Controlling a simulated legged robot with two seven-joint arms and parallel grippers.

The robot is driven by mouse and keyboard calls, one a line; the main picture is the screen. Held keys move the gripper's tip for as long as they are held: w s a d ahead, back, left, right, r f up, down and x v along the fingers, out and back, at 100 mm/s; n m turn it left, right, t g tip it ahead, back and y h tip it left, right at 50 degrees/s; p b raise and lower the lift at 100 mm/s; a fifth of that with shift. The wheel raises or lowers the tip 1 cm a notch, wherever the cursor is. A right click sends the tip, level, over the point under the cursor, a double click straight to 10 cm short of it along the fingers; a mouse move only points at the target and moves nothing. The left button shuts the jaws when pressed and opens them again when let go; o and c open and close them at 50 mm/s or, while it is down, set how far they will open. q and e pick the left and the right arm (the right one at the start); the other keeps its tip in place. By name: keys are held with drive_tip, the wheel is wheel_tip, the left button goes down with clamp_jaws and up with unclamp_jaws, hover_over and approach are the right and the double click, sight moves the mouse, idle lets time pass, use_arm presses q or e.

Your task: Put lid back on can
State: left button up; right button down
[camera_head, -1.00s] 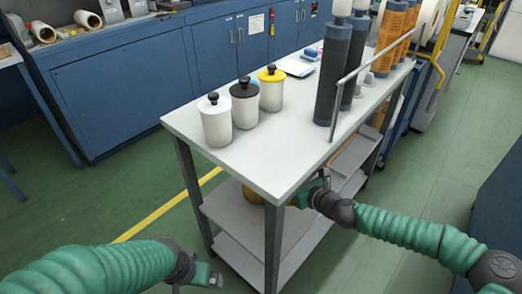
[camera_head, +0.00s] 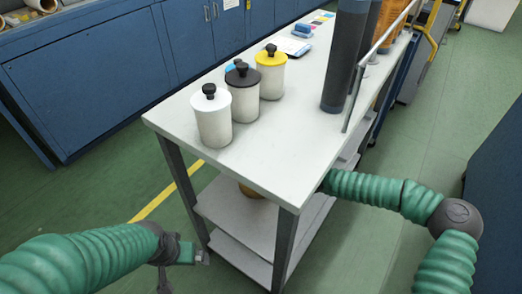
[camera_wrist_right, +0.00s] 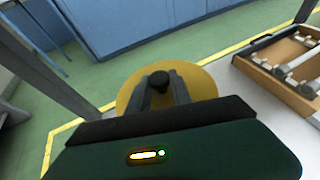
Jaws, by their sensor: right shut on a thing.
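A flat yellow-gold lid (camera_wrist_right: 128,92) with a black knob (camera_wrist_right: 159,80) shows in the right wrist view. My right gripper (camera_wrist_right: 163,92) is shut on the knob, one finger on each side. In the head view a yellow-gold round thing (camera_head: 250,191) shows on the cart's lower shelf, mostly hidden by the top. My right gripper is hidden there under the tabletop. White cans with a white lid (camera_head: 211,98), a black lid (camera_head: 242,76) and a yellow lid (camera_head: 270,57) stand upright on the top. My left gripper (camera_head: 200,257) is beside the cart, away from the cans.
The cart top (camera_head: 240,160) is clear in front of the cans. Dark cylinders (camera_head: 346,60) and a metal rail (camera_head: 364,75) stand at its right. Something blue (camera_head: 232,68) shows behind the black-lidded can. A wooden tray (camera_wrist_right: 285,65) with metal parts lies right of the gold lid.

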drive_tip(key=shift+a+f, duration=0.3)
drive_tip(key=shift+d, duration=0.15)
drive_tip(key=c, duration=1.4)
unclamp_jaws()
drive_tip(key=shift+d, duration=0.15)
drive_tip(key=o, duration=0.3)
drive_tip(key=shift+s+r, duration=0.1)
